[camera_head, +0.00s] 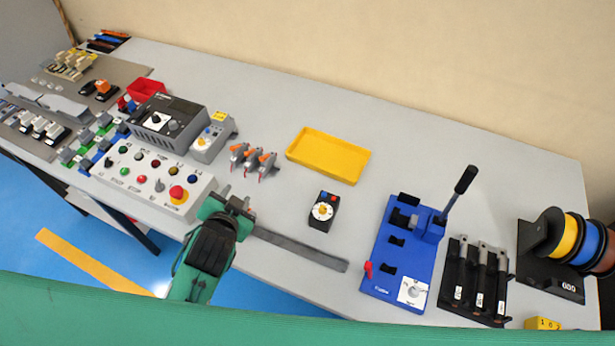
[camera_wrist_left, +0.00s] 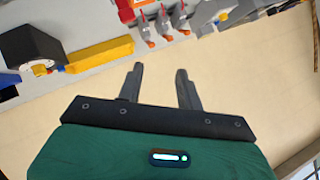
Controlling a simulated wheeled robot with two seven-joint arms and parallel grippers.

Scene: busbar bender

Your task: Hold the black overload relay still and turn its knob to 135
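The black overload relay (camera_head: 323,211) stands on the grey table right of the centre in the head view. Its round white dial with a yellow knob faces up, and small red and blue parts show at its far end. The dial's setting is too small to read. My left gripper (camera_head: 240,204) is to the left of the relay, apart from it, near the table's front edge. In the left wrist view its two fingers (camera_wrist_left: 160,88) stand apart with nothing between them. My right gripper is not in view.
A control box (camera_head: 155,178) with buttons is left of my left gripper. A grey strip (camera_head: 300,249) lies along the front. A yellow tray (camera_head: 328,155) and orange-levered parts (camera_head: 252,160) are behind. A blue bender (camera_head: 405,255) is to the right. Table around the relay is clear.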

